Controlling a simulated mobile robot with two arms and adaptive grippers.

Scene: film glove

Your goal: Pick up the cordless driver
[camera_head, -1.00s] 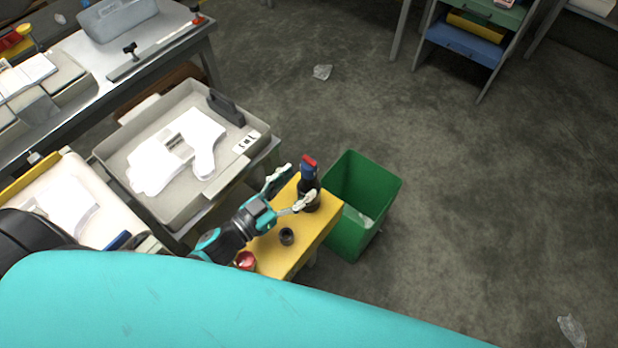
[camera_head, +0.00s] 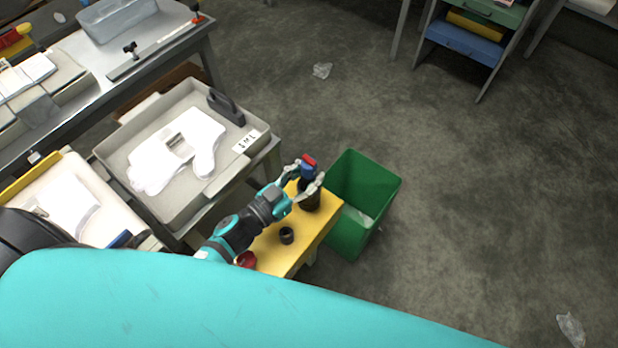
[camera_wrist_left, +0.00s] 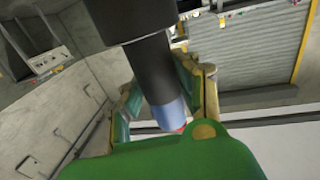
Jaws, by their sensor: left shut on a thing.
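The cordless driver (camera_head: 308,171), blue with a red top end, stands upright at the far end of the small yellow table (camera_head: 272,252). A dark round part (camera_head: 312,201) is below it; I cannot tell whether this is a holder or its own body. My left gripper (camera_head: 304,181) has its two fingers on either side of the driver and is shut on it. In the left wrist view the fingers (camera_wrist_left: 165,100) flank a dark cylinder with a blue section and a bit of red (camera_wrist_left: 167,117). My right gripper is not in view.
A small black cup (camera_head: 286,236) and a red round item (camera_head: 246,259) sit on the yellow table. A green bin (camera_head: 378,190) stands close to its right. A grey tray (camera_head: 130,150) with white glove-shaped pieces is at its left. The floor on the right is mostly clear.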

